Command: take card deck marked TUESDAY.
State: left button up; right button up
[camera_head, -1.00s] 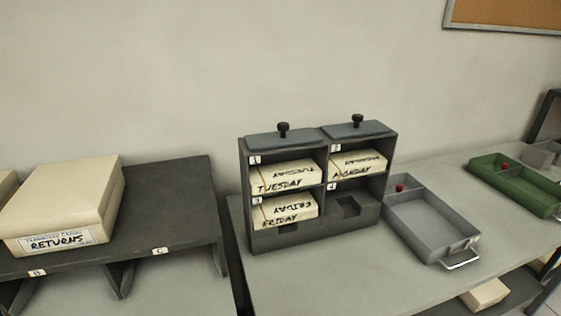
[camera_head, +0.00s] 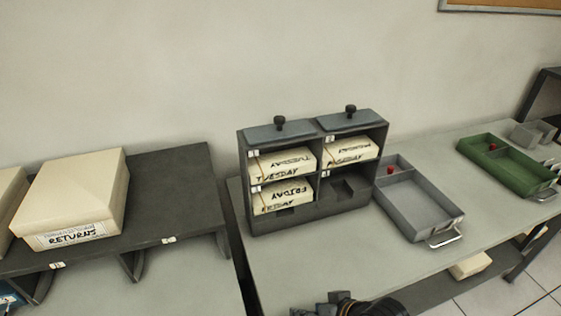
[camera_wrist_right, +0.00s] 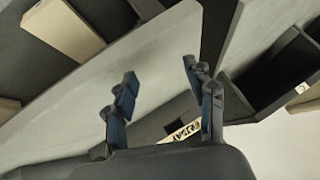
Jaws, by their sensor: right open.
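The cream deck marked TUESDAY (camera_head: 283,163) lies in the upper left compartment, labelled 1, of a dark grey rack (camera_head: 325,214). It appears untouched. My right gripper (camera_head: 328,303) shows at the bottom edge of the head view, in front of and below the rack. In the right wrist view the gripper (camera_wrist_right: 163,95) is open, its two fingers apart with nothing between them. A strip with FRIDAY lettering (camera_wrist_right: 183,132) shows there, partly hidden by the gripper. My left gripper is not in view.
A deck marked FRIDAY (camera_head: 282,195) sits below TUESDAY, and another deck (camera_head: 348,151) is at upper right; the lower right compartment looks empty. A grey tray (camera_head: 437,211) and a green tray (camera_head: 518,178) stand right. The RETURNS box (camera_head: 75,195) is left.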

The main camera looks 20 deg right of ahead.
jog(key=w+r, duration=0.1)
jog(key=w, duration=0.1)
jog(key=w+m+t+y, duration=0.1)
jog(key=w, duration=0.1)
jog(key=w+r+m+t, duration=0.1)
jog(key=w, duration=0.1)
jog(key=shift+a+r+y, duration=0.15)
jog(key=shift+r+y, duration=0.15)
jog(key=w+d+r+m+t+y, duration=0.1)
jog(key=w+r+m+t+y, duration=0.15)
jog(key=w+r, duration=0.3)
jog(key=m+t+h, duration=0.1)
jog(key=m+t, duration=0.4)
jog(key=m, duration=0.3)
send_near(293, 171)
jog(key=shift+m, duration=0.25)
jog(key=p+x, duration=0.1)
jog(key=x, duration=0.8)
jog(key=shift+p, duration=0.35)
jog(key=x, duration=0.6)
jog(key=shift+s+a+f+p, duration=0.15)
jog(key=shift+a+p, duration=0.05)
jog(key=shift+p, duration=0.1)
jog(key=shift+s, duration=0.15)
jog(key=shift+c, duration=1.2)
grip_shut()
